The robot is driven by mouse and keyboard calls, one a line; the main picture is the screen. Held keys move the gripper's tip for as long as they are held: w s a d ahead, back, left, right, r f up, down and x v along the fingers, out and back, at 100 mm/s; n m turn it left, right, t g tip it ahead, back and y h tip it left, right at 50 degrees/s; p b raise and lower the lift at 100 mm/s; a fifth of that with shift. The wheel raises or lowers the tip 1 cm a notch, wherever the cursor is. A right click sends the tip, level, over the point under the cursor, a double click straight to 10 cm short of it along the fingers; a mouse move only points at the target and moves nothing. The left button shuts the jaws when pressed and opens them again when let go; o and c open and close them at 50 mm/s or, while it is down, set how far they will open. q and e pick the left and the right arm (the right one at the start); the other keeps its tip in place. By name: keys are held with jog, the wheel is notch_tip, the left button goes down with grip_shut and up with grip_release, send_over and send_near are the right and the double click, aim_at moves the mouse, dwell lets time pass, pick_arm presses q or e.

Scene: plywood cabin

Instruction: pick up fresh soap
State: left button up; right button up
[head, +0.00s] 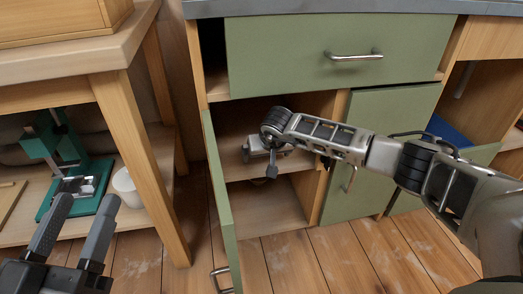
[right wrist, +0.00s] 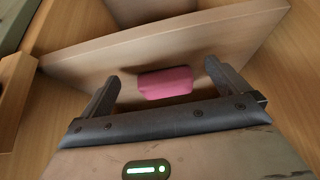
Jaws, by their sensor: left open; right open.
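A pink bar of soap (right wrist: 165,83) lies on a wooden shelf inside the cabinet in the right wrist view. In the head view my right gripper (head: 271,168) reaches into the open cabinet at shelf height, and the soap is hidden there. My left gripper (head: 86,205) is open and empty at the lower left, away from the cabinet.
The green cabinet door (head: 218,200) stands open on the left of the opening. A workbench (head: 60,68) with a green device (head: 75,165) and white bowl (head: 127,187) stands at left.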

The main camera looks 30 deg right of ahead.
jog(key=w+b, duration=0.2)
jog(key=w, duration=0.1)
jog(key=w+d+f+b, duration=0.1)
jog(key=w, duration=0.1)
jog(key=shift+d, duration=0.1)
pick_arm(q)
jog(key=r+m+h, duration=0.2)
jog(key=s+r+m+h, duration=0.1)
jog(key=m+h, duration=0.1)
jog(key=m, duration=0.1)
jog(key=r+m+t+h, duration=0.1)
jog(key=r+m, duration=0.1)
jog(key=shift+s+d+r+m+h, duration=0.1)
jog(key=shift+s+r+m+h, duration=0.2)
jog(key=shift+s+h, duration=0.1)
pick_arm(e)
jog(key=c, duration=1.1)
